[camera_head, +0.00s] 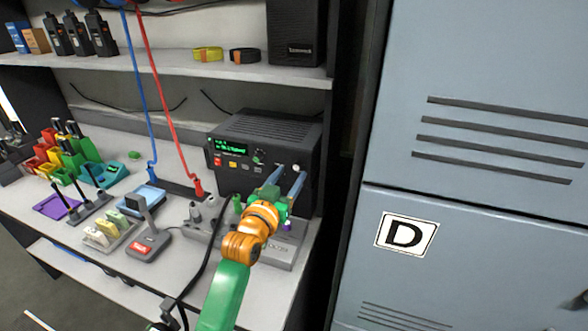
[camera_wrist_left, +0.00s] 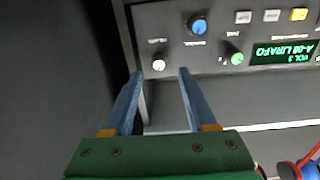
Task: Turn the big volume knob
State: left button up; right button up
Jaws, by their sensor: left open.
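A dark radio (camera_head: 262,128) with a lit green display stands on the right end of the bench. In the left wrist view its front panel (camera_wrist_left: 219,60) appears upside down, with the display reading VOL 3. The blue-capped knob (camera_wrist_left: 197,25) looks the largest of three knobs; its small label is hard to read. A white knob (camera_wrist_left: 159,63) and a green-capped knob (camera_wrist_left: 236,58) sit nearby. My left gripper (camera_head: 288,176) is open and empty before the panel. In the wrist view its blue fingertips (camera_wrist_left: 160,73) are on either side of the white knob, apart from the blue-capped knob.
A grey keyed unit (camera_head: 280,252) lies on the bench below the radio. A desk microphone (camera_head: 146,236) and coloured holders stand left. Red (camera_head: 152,90) and blue cords hang before the shelf. A grey locker (camera_head: 480,160) marked D stands close on the right.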

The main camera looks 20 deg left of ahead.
aim_at(296, 168)
pick_arm(q)
jog(key=shift+w+d, duration=0.1)
jog(key=shift+w, duration=0.95)
jog(key=shift+w+f, duration=0.2)
jog(key=shift+w, duration=0.25)
jog(key=shift+s+r, duration=0.1)
jog(key=shift+s, duration=0.1)
jog(key=shift+c, duration=0.7)
grip_shut()
jog(key=shift+m, duration=0.3)
